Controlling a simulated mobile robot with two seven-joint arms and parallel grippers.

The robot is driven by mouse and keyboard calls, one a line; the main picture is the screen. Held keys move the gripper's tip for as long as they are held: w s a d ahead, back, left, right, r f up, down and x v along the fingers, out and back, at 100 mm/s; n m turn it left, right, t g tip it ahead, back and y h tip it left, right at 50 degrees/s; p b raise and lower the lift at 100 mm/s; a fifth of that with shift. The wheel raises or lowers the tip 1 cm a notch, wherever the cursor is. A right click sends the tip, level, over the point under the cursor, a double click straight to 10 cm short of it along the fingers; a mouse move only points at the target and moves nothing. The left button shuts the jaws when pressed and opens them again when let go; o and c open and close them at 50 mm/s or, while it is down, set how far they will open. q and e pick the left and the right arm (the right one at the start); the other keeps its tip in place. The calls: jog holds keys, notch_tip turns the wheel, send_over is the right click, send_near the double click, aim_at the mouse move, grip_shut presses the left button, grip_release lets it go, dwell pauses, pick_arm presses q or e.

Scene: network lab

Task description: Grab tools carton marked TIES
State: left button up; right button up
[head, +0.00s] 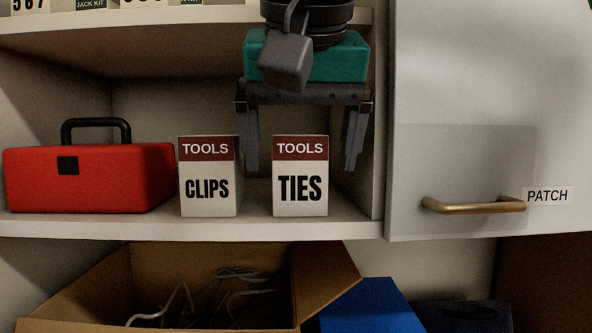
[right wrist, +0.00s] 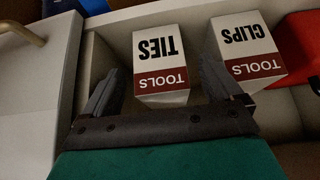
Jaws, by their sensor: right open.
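The carton marked TIES (head: 300,183), white with a dark red TOOLS band, stands upright on the cabinet shelf. My right gripper (head: 301,158) is open above and around it, with one finger on each side. The left finger reaches into the gap towards the CLIPS carton. In the right wrist view the TIES carton (right wrist: 160,60) shows upside down between the open fingers (right wrist: 160,88); I cannot tell whether either finger touches it. My left gripper is not in view.
A similar carton marked CLIPS (head: 208,183) stands close to the left. A red toolbox (head: 88,178) is further left. A shelf (head: 150,20) is above. At right is a PATCH door with a brass handle (head: 475,206). An open cardboard box (head: 75,294) with cables is below.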

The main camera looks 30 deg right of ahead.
jog(key=shift+w+d, duration=0.3)
jog(key=shift+w, duration=0.25)
jog(key=w+d+f, duration=0.2)
jog(key=w, duration=0.1)
jog(key=shift+w+f, duration=0.1)
jog(key=shift+f, duration=0.15)
jog(key=c, duration=1.2)
jog(key=shift+r, duration=0.1)
